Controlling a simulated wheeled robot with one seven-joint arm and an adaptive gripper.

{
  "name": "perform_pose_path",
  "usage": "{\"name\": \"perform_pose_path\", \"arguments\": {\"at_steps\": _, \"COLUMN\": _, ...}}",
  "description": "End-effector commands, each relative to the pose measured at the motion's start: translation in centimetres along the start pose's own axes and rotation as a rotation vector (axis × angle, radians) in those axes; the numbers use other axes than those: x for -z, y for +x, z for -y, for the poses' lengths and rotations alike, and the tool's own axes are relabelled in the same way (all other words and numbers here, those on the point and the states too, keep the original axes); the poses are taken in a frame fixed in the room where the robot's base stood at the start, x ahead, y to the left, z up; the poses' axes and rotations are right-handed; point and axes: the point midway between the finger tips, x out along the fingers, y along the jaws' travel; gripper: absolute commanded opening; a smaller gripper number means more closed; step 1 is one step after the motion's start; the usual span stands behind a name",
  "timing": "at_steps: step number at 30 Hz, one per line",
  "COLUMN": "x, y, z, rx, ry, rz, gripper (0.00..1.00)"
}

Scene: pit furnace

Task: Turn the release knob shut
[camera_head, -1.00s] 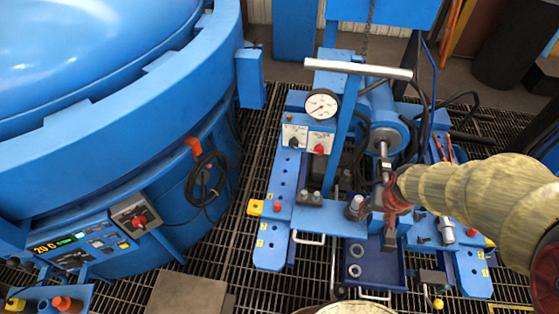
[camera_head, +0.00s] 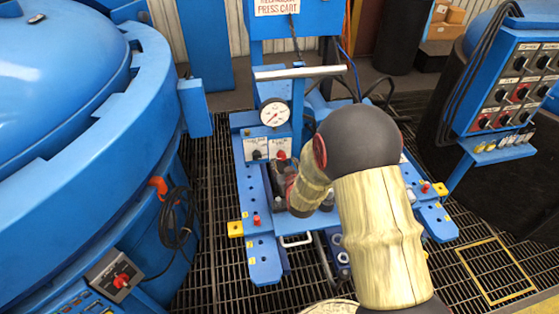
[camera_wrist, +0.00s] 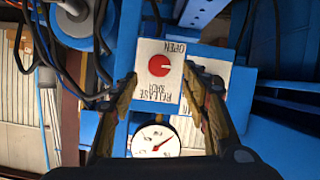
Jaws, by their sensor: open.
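The release knob (camera_wrist: 159,66) is a round red knob with a pale mark toward its right side. It sits on a white plate (camera_wrist: 170,98) with upside-down lettering that reads RELEASE and OPEN. In the head view the red knob (camera_head: 281,155) shows on the cart panel below the gauge. My gripper (camera_wrist: 160,73) is open and empty in the wrist view, one finger on each side of the plate, with the knob between the fingertips in the picture. I cannot tell whether the fingers touch anything. In the head view my arm hides most of the gripper.
A round pressure gauge (camera_head: 273,112) sits just above the knob panel, with a black knob (camera_head: 257,155) at left. A cart handle bar (camera_head: 300,72) runs above. A large blue furnace (camera_head: 80,130) stands left. A control panel (camera_head: 510,90) stands right. Grating floor lies between.

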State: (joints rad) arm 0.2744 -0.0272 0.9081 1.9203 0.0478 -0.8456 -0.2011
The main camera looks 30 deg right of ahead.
Motion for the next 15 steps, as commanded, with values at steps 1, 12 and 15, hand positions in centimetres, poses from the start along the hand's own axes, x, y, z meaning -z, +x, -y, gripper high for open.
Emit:
{"name": "perform_pose_path", "arguments": {"at_steps": 1, "x": -0.3, "y": 1.0, "z": 0.0, "rx": 0.000, "ry": 0.000, "rz": 0.001, "gripper": 0.46}}
{"name": "perform_pose_path", "arguments": {"at_steps": 12, "x": -0.2, "y": 5.6, "z": 0.0, "rx": 0.000, "ry": 0.001, "rz": 0.001, "gripper": 0.46}}
{"name": "perform_pose_path", "arguments": {"at_steps": 15, "x": -0.1, "y": 6.0, "z": 0.0, "rx": 0.000, "ry": 0.001, "rz": 0.001, "gripper": 0.46}}
